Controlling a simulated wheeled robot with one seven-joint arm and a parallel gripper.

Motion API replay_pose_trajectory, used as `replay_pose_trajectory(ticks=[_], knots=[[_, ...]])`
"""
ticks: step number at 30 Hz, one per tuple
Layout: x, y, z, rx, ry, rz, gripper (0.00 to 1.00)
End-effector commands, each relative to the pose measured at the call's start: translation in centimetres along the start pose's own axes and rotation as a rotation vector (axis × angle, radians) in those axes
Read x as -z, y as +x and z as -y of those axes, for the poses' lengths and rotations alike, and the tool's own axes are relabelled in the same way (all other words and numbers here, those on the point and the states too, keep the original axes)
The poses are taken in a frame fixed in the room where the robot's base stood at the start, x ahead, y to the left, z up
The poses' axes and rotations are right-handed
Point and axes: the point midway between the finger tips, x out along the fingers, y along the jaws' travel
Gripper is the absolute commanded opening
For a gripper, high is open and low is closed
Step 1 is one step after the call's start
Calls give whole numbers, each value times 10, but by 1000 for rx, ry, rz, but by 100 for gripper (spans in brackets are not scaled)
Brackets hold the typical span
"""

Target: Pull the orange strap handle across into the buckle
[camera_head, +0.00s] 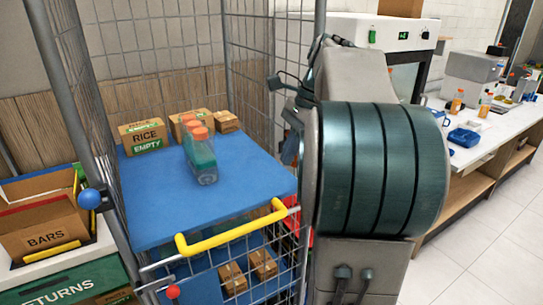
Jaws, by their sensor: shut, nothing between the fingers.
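A wire roll cage (120,75) stands at left centre with its front side towards me. A yellow bar handle (232,232) runs across the cage's front, below the blue shelf (155,218). I cannot clearly make out an orange strap handle or a buckle; my arm covers the cage's right front side. My gripper (277,84) seems to be the small dark part at the arm's left edge, near the cage's right side. It looks shut and empty, apart from the yellow handle, and is partly hidden by my arm.
Orange-capped bottles (201,158) and cardboard boxes (147,136) stand on the shelf. A blue ball (89,198) and a red ball (172,291) stick out at the cage's front. A returns bin (70,285) is at left. A white counter (475,145) is at right, with clear floor before it.

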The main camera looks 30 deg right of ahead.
Motion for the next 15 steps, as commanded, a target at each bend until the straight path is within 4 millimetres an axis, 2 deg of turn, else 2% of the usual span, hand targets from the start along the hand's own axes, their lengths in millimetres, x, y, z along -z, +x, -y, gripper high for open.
replay_pose_trajectory(ticks=[3,6,15], knots=[[-19,6,0,0,-4,0,0],[-29,10,0,-1,-3,0,0],[-37,15,0,0,0,0,0]])
